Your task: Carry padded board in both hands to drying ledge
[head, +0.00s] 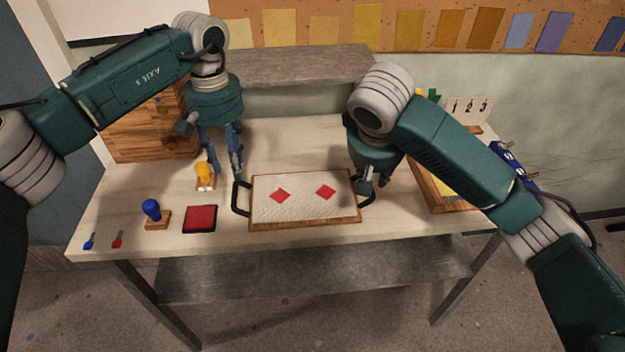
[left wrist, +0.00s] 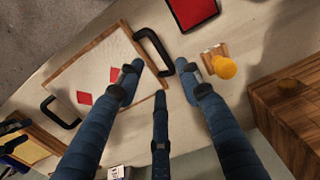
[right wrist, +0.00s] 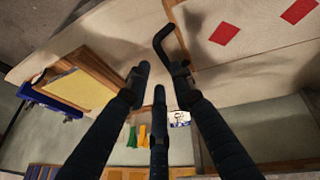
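The padded board (head: 300,208) lies flat on the table, a pale quilted panel with two red diamonds in a wooden frame. It has a black handle at each end. My left gripper (head: 228,172) is open above the left handle (head: 236,198); in the left wrist view this handle (left wrist: 150,42) shows between the spread fingers. My right gripper (head: 367,182) is at the right handle (head: 370,198), mostly hiding it in the head view. In the right wrist view its fingers are apart, with the handle (right wrist: 163,38) ahead of them. The grey ledge (head: 300,66) is behind the table.
A red pad (head: 200,219), a blue-knobbed stamp (head: 152,210) and a yellow-knobbed stamp (head: 204,172) stand left of the board. A wooden chest (head: 140,135) is at the back left. A framed yellow tray (head: 430,185) is at the right. Table between board and ledge is clear.

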